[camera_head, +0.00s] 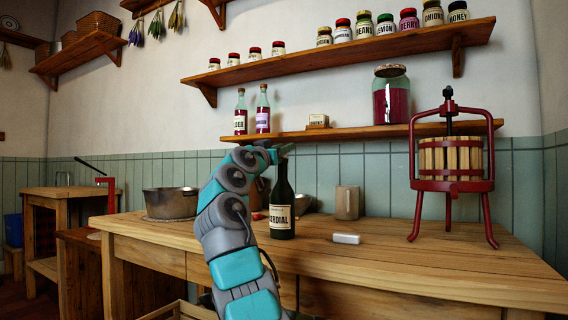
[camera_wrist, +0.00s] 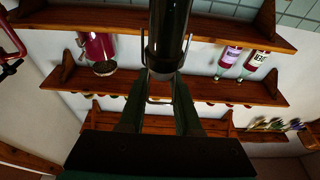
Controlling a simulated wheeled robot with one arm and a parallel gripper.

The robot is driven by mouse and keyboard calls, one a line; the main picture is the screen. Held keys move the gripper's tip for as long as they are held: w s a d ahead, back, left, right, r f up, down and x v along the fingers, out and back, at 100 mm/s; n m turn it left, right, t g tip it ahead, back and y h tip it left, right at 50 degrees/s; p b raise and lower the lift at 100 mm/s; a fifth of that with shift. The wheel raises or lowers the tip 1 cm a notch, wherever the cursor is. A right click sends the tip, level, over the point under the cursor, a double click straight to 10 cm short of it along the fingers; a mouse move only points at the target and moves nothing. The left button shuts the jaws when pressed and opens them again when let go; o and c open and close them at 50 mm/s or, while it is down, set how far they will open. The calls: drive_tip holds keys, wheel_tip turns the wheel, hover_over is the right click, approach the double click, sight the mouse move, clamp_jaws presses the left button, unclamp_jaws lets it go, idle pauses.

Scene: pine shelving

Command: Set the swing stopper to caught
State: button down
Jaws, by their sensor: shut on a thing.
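A dark green bottle (camera_head: 282,200) with a cream CORDIAL label stands upright on the wooden bench. My gripper (camera_head: 270,152) is at its top, reaching in from the left. In the wrist view the dark bottle (camera_wrist: 168,25) comes down from the top edge of the picture. A thin wire of the swing stopper (camera_wrist: 160,100) shows between the two fingers of my gripper (camera_wrist: 162,80). The fingers are shut on the stopper at the bottle's mouth. The fingers hide much of it, so I cannot tell its exact angle.
A white block (camera_head: 346,238), a tan mug (camera_head: 347,202) and a pot (camera_head: 170,203) stand on the bench (camera_head: 400,262). A red press (camera_head: 451,165) stands at the right. A low shelf (camera_head: 375,132) with a large jar (camera_head: 391,97) is behind the bottle.

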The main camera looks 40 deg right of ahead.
drive_tip(key=shift+a+h, duration=0.15)
drive_tip(key=shift+h, duration=0.15)
drive_tip(key=c, duration=0.6)
unclamp_jaws()
drive_tip(key=b+v, duration=0.2)
drive_tip(key=v, duration=0.5)
drive_tip(key=shift+s+a+f, duration=0.2)
drive_tip(key=shift+s+a, duration=0.05)
drive_tip(key=shift+a, duration=0.05)
drive_tip(key=shift+a, duration=0.1)
